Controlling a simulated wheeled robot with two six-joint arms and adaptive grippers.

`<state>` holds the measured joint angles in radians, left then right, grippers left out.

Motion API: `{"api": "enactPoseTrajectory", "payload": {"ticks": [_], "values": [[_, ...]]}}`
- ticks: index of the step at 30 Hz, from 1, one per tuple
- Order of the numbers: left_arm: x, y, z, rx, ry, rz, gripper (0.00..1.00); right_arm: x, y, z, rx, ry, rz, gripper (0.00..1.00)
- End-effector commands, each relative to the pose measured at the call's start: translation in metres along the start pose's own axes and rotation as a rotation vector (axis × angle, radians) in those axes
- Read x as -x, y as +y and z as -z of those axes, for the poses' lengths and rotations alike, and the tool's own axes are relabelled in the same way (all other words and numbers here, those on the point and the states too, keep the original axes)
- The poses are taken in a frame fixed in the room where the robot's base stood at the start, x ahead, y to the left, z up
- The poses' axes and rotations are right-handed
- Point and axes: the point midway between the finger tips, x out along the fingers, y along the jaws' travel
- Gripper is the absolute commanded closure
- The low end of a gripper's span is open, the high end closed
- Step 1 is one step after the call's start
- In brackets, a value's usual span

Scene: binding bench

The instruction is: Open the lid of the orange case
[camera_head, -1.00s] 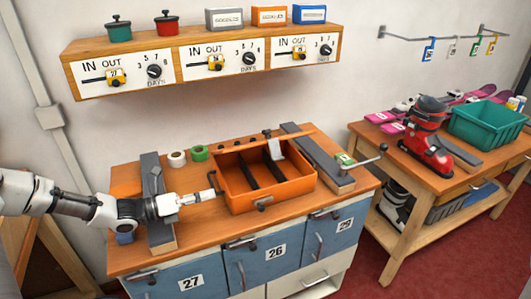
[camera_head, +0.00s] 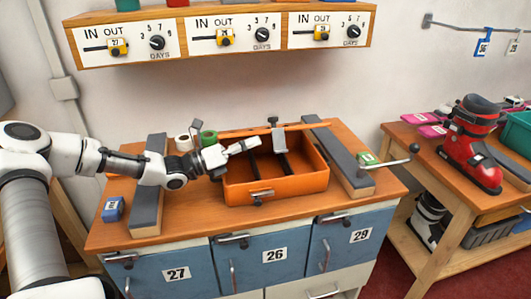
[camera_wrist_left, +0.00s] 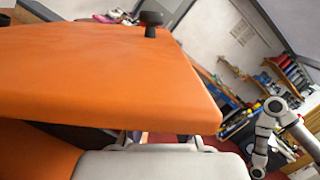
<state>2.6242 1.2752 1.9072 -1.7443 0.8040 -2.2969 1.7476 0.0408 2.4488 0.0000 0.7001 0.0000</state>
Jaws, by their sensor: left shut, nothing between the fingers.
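The orange case (camera_head: 276,189) stands on the bench with its top open; its dark inside and two dark bars show. A thin orange strip (camera_head: 310,126) along its back looks like the lid seen nearly edge-on; how far it is tilted is hard to tell. In the left wrist view a broad orange panel (camera_wrist_left: 100,75), seemingly the lid, fills the left side close to the fingers. My left gripper (camera_head: 246,146) is shut and empty, above the case's back left part. Contact with the lid cannot be told. My right gripper is out of view.
Grey-topped rails flank the case, left (camera_head: 149,195) and right (camera_head: 338,157). White (camera_head: 184,142) and green (camera_head: 209,138) rolls stand behind my left wrist. A crank handle (camera_head: 396,160) sticks out at right. A blue block (camera_head: 113,209) lies at left. The wall shelf (camera_head: 270,42) hangs above.

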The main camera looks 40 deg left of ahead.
Motion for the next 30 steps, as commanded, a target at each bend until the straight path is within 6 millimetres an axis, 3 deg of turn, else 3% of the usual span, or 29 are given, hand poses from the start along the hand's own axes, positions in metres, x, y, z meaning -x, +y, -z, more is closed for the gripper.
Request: {"api": "enactPoseTrajectory", "payload": {"ticks": [3,9,23,30], "values": [[-0.017,0.001,0.004,-0.004,0.006,0.000,1.00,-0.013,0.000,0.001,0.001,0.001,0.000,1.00],[-0.037,-0.001,0.000,-0.002,0.002,-0.001,1.00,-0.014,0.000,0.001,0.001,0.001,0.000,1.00],[-0.040,-0.002,-0.003,0.003,-0.003,-0.002,1.00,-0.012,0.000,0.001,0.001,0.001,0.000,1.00],[-0.043,-0.004,-0.018,0.052,-0.003,-0.015,1.00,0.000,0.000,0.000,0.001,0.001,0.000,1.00]]}}
